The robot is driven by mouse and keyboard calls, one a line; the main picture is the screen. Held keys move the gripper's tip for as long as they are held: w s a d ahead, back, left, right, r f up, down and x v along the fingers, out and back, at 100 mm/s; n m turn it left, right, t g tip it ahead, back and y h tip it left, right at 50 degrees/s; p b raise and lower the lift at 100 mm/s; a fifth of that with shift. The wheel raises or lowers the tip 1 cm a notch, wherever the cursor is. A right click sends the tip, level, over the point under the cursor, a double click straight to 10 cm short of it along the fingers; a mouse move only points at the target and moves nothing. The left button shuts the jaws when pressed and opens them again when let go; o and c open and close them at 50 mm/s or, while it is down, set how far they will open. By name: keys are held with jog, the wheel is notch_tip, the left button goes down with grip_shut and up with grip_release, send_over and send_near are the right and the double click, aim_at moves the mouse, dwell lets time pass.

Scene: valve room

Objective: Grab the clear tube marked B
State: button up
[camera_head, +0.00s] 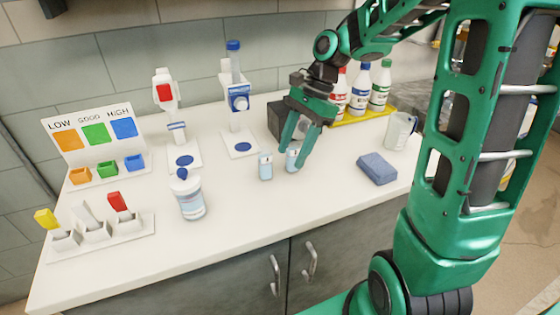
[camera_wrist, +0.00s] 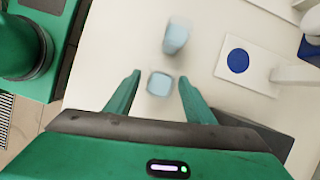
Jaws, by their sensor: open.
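Two small clear tubes with pale blue contents stand on the white counter. The left tube (camera_head: 265,167) is clear of my gripper; the right tube (camera_head: 292,160) is partly hidden by a finger. I cannot read a letter on either. My gripper (camera_head: 291,170) is open and points down at the right tube, one finger on each side. In the wrist view, my gripper (camera_wrist: 160,77) has one tube (camera_wrist: 160,84) between its open fingers, apart from both. The other tube (camera_wrist: 176,37) stands just beyond the fingertips.
A blue sponge (camera_head: 377,168) and a clear jug (camera_head: 400,131) are to the right. Several bottles stand in a yellow tray (camera_head: 365,117) behind. A white plate with a blue disc (camera_head: 241,146) and a white tub (camera_head: 189,197) are to the left.

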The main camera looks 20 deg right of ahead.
jog(key=c, duration=1.2)
jog(key=shift+r, duration=0.15)
